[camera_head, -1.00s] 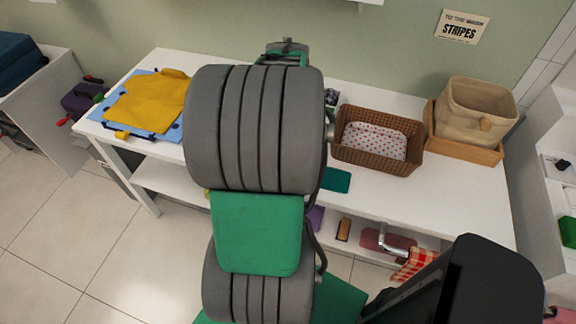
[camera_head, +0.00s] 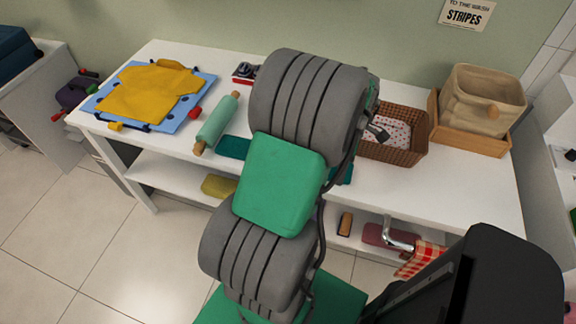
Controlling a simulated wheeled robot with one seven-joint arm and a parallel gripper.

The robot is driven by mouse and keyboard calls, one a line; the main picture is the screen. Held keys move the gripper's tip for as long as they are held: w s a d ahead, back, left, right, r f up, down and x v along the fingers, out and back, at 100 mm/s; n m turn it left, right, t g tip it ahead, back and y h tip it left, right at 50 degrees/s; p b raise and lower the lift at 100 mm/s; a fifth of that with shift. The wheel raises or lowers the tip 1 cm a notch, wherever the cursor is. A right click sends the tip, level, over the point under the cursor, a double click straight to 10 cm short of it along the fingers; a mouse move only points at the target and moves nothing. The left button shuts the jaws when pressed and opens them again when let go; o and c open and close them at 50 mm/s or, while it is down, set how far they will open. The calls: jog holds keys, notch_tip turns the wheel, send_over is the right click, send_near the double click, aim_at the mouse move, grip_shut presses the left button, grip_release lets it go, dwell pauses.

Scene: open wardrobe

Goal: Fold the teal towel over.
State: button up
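The teal towel lies flat on the white table, mostly hidden behind my arm. A dark teal part (camera_head: 234,147) shows left of the arm, and a small teal patch (camera_head: 345,175) shows right of it near the table's front edge. I cannot tell whether both belong to one cloth or whether any part is folded. My gripper is hidden behind my own grey and green arm links, so its fingers do not show.
On the white table (camera_head: 450,190), a yellow garment (camera_head: 150,92) lies on a blue board (camera_head: 195,105) at left. A teal roller (camera_head: 216,125) with wooden ends lies left of the towel. A brown basket (camera_head: 405,150) and a beige bin (camera_head: 482,95) stand at right.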

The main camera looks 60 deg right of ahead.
jog(key=shift+f, duration=1)
jog(key=shift+f+b, duration=0.25)
jog(key=shift+b, duration=0.15)
jog(key=c, duration=0.6)
jog(key=shift+o, duration=0.2)
